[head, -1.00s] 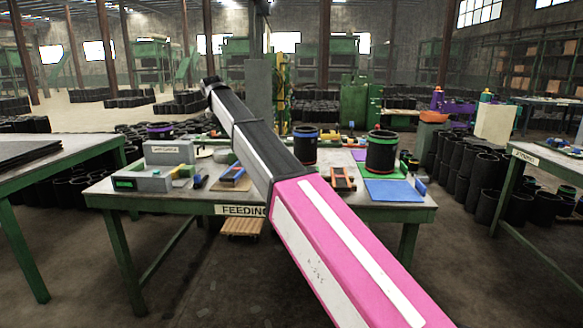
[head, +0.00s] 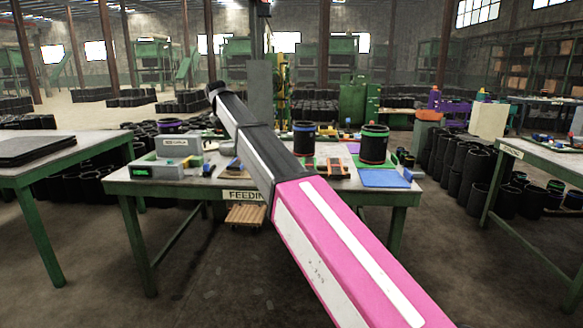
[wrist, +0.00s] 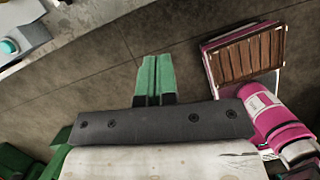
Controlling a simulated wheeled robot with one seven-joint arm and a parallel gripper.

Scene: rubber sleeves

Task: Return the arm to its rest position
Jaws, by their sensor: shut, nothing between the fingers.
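My arm, pink and white near the camera and grey and black farther out, reaches up and left across the head view. My gripper is out of sight there. In the wrist view, the two green fingers of my gripper (wrist: 155,80) lie together, shut and empty, with the dark floor behind them. A dark grey bolted bar is at their base. A pink part of my own body shows at the right of that view.
The feeding table (head: 245,197) stands ahead, bearing black sleeves (head: 303,140), a blue mat (head: 384,178) and several small items. Other tables stand at left (head: 60,165) and right (head: 545,160). Stacked black sleeves (head: 470,165) crowd the right side. The floor in front is clear.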

